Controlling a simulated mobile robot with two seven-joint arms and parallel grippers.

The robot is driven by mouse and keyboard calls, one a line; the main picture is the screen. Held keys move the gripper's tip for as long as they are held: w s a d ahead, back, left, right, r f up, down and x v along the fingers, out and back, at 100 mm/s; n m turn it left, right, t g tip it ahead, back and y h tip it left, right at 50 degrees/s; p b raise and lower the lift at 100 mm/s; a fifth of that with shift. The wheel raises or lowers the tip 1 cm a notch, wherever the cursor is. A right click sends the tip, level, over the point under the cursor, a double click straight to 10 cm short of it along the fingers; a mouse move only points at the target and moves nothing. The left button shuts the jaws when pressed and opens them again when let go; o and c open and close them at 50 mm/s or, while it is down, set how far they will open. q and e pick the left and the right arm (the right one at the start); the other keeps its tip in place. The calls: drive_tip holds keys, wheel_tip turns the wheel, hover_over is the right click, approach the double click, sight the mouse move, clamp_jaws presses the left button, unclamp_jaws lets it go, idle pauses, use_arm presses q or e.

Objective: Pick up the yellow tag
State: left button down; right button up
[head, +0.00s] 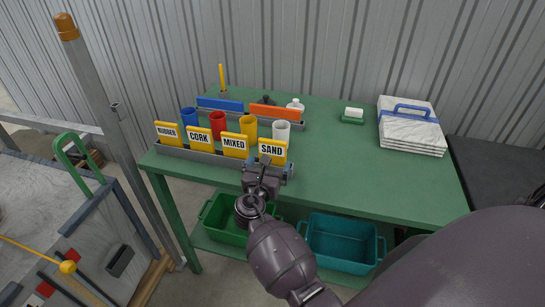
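Several yellow tags with white labels stand in a row in a grey holder (205,156) along the table's front left edge: the RUBBER tag (168,133), the CORK tag (200,138), the MIXED tag (235,146) and the SAND tag (272,149). My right gripper (265,165) is at the front edge, right at the lower part of the SAND tag. Its fingers are small and dark there, so I cannot tell whether they are open or touch the tag. My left gripper is out of view.
Blue, red, yellow and white cups stand behind the tags on the green table (340,165). Behind them is a rack with a blue bar (220,105) and an orange bar (275,112). A strapped white stack (410,125) sits at the right. Green and teal bins are below.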

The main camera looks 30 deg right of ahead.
sight(272, 155)
drive_tip(key=shift+x, duration=2.75)
drive_tip(key=shift+w+a, duration=0.1)
drive_tip(key=shift+w, duration=0.05)
drive_tip(key=c, duration=0.7)
